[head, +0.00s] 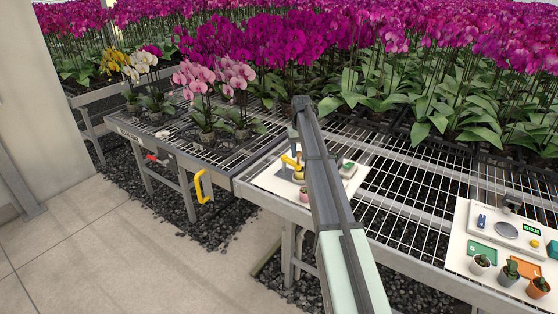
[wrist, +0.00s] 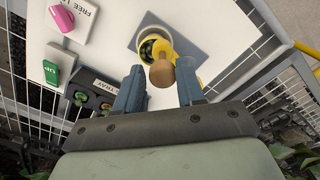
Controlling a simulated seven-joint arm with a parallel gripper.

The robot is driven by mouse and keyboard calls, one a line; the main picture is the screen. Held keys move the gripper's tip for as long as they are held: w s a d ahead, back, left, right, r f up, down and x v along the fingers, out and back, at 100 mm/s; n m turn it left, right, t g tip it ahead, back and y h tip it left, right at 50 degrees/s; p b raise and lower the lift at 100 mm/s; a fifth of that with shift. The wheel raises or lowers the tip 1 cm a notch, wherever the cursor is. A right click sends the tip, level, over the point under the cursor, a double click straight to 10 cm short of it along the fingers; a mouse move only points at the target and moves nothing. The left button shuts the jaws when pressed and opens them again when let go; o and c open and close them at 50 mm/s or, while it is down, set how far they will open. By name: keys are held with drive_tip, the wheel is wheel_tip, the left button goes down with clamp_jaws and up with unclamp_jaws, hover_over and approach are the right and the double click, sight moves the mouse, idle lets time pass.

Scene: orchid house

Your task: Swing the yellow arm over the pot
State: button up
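The yellow arm (wrist: 184,47) shows in the wrist view beside and partly around a dark round pot opening with a yellow rim (wrist: 146,46). A wooden knob (wrist: 162,74) sits at its near end, with a paler tan part beside it. In the head view the yellow arm (head: 291,162) stands on a white board, partly hidden by my arm. My gripper (wrist: 158,90) has its two blue-grey fingers apart, one on each side of the knob. Narrow gaps show beside the knob; I cannot tell whether either finger touches it.
A grey plate (wrist: 190,42) lies under the pot. A pink pot (wrist: 61,18), a green UP switch (wrist: 51,73) and a dark tray holder (wrist: 92,98) are to the left. Orchids (head: 240,75) crowd behind. A second white board (head: 460,252) with small pots is at right.

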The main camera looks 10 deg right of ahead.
drive_tip(key=shift+w+d, duration=0.15)
drive_tip(key=shift+d, duration=0.1)
drive_tip(key=shift+w+d, duration=0.25)
drive_tip(key=shift+d, duration=0.1)
idle(0.5)
drive_tip(key=shift+w, duration=0.25)
drive_tip(key=shift+o, duration=0.4)
drive_tip(key=shift+o, duration=1.4)
drive_tip(key=shift+r, duration=0.15)
wheel_tip(320, 180, up, 7)
